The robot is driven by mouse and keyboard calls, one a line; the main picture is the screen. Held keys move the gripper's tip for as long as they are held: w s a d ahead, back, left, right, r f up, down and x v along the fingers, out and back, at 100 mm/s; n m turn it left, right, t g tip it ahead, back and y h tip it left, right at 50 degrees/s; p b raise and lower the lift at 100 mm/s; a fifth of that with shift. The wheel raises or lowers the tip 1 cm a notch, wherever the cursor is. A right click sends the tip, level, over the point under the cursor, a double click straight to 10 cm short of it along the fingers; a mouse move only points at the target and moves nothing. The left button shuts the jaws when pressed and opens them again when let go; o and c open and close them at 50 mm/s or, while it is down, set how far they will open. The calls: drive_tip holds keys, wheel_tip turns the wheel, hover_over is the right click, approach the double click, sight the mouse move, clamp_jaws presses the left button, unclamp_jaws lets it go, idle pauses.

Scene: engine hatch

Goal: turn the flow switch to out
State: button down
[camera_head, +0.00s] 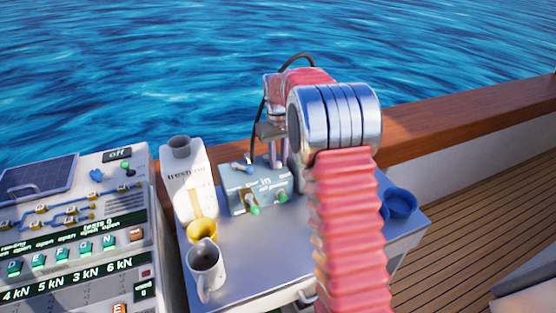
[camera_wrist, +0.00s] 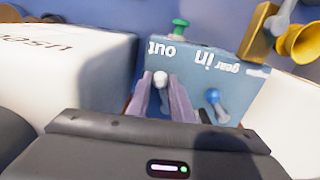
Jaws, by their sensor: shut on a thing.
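The grey-blue switch box (camera_head: 262,181) stands on the metal table, with "in" readable on its top. In the wrist view the box (camera_wrist: 204,62) shows "out", "in" and "gear" upside down. A white-tipped lever (camera_wrist: 160,77) stands at its near edge on the "out" side. My gripper (camera_wrist: 165,84) has its two fingers close together around this lever, just below the white tip. In the head view my gripper (camera_head: 273,150) is at the back of the box, its fingertips mostly hidden. A blue-knobbed lever (camera_wrist: 213,96) and a green knob (camera_wrist: 180,24) are clear of the fingers.
A white jug (camera_head: 187,182) stands left of the box, with a yellow funnel (camera_head: 202,229) and a grey mug (camera_head: 206,266) nearer. Blue cups (camera_head: 401,203) are at right. A control panel (camera_head: 75,225) fills the left. Another white container (camera_wrist: 75,75) stands close beside my fingers.

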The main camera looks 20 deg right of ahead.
drive_tip(key=shift+w+d+n, duration=0.3)
drive_tip(key=shift+d+n, duration=0.1)
drive_tip(key=shift+n, duration=0.55)
drive_tip(key=shift+w+d+n, duration=0.3)
drive_tip(key=shift+d+n, duration=0.1)
drive_tip(key=shift+n, duration=0.55)
drive_tip(key=c, duration=1.6)
unclamp_jaws()
drive_tip(key=shift+o, duration=0.2)
drive_tip(key=shift+s, duration=0.1)
